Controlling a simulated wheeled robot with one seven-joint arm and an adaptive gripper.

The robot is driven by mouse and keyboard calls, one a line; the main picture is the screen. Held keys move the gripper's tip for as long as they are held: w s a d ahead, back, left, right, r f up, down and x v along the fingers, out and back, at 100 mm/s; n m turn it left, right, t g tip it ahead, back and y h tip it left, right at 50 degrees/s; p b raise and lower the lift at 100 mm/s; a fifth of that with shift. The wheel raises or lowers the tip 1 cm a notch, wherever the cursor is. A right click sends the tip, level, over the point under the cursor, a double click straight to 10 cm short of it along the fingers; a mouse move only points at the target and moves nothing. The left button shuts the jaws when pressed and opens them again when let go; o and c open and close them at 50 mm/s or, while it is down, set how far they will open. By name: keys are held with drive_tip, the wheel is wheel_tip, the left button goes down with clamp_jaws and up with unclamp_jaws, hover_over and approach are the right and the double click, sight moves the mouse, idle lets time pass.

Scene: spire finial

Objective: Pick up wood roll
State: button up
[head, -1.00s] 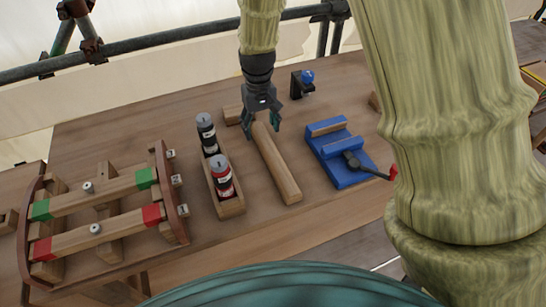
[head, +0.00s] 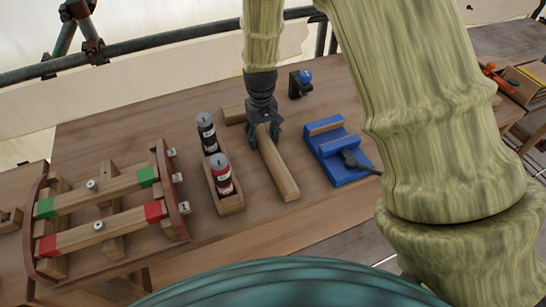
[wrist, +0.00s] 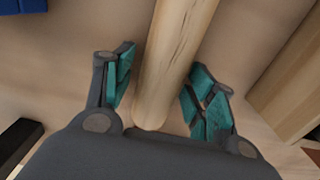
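The wood roll (head: 281,172) is a long, light brown wooden rod lying on the table between the can holder and the blue clamp block. My gripper (head: 264,139) is down at the rod's far end, pointing at the table. In the wrist view, the wood roll (wrist: 172,58) runs between the two teal-padded fingers of my gripper (wrist: 161,94).
A wooden holder (head: 231,205) with a black can (head: 207,134) and a red can (head: 221,176) stands left of the rod. A blue clamp block (head: 345,172) lies to the right. A rack (head: 180,225) with red- and green-banded bars stands at the left. A wooden block (head: 233,114) lies behind.

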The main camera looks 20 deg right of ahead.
drive_tip(key=c, duration=0.8)
drive_tip(key=shift+r, duration=0.1)
drive_tip(key=shift+r, duration=0.45)
wheel_tip(320, 180, up, 3)
drive_tip(key=shift+f+b, duration=0.2)
drive_tip(key=shift+b, duration=0.35)
drive_tip(key=s+d, duration=0.2)
drive_tip(key=s, duration=0.2)
drive_tip(key=s+d+r+b, duration=0.1)
drive_tip(key=s+d, duration=0.2)
drive_tip(key=s, duration=0.2)
drive_tip(key=s+d+b, duration=0.1)
drive_tip(key=s+d, duration=0.1)
drive_tip(key=s, duration=0.3)
drive_tip(key=shift+s+d+r, duration=0.1)
drive_tip(key=shift+d+r, duration=0.05)
drive_tip(key=shift+d, duration=0.1)
